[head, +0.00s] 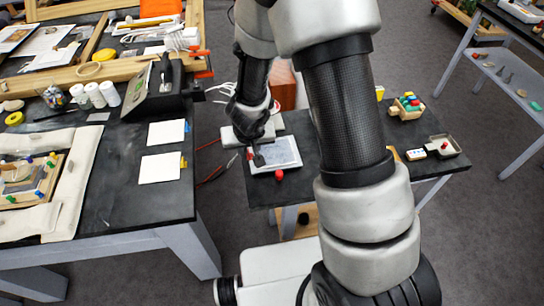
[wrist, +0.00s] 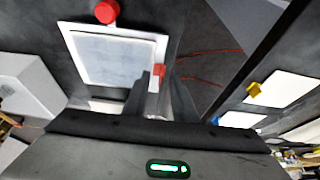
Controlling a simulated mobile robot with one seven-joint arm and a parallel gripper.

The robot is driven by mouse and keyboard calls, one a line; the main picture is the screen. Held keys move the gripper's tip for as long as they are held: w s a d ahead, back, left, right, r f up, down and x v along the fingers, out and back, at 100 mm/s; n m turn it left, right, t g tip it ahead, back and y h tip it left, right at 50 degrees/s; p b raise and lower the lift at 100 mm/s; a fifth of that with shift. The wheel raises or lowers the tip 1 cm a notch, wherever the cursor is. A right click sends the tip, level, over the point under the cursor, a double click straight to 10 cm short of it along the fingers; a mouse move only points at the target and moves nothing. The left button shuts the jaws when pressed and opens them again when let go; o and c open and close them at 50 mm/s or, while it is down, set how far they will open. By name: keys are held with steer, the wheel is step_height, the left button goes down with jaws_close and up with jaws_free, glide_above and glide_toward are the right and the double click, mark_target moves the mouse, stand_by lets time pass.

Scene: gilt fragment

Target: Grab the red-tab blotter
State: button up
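A pale square panel with a white border (head: 280,154) lies on the dark table and also shows in the wrist view (wrist: 112,57). A red tab (wrist: 160,72) stands at its edge; in the head view it is a small red spot (head: 250,153). I cannot tell whether the blotter is the whole panel or a sheet on it. My gripper (wrist: 160,85) is at this edge, its dark fingers apart, one on each side of the tab. In the head view my gripper (head: 257,157) is low over the panel's left edge. Contact is not clear.
A red ball knob (wrist: 107,12) sits at another edge of the panel. Two white sheets, one with a blue tab (head: 187,126) and one with a yellow tab (head: 183,162), lie on the left table. A floor gap with red cables (head: 212,174) separates the tables.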

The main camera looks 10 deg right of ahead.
steer(key=shift+w+f, duration=0.1)
steer(key=shift+f, duration=0.25)
steer(key=shift+r, duration=0.1)
jaws_close()
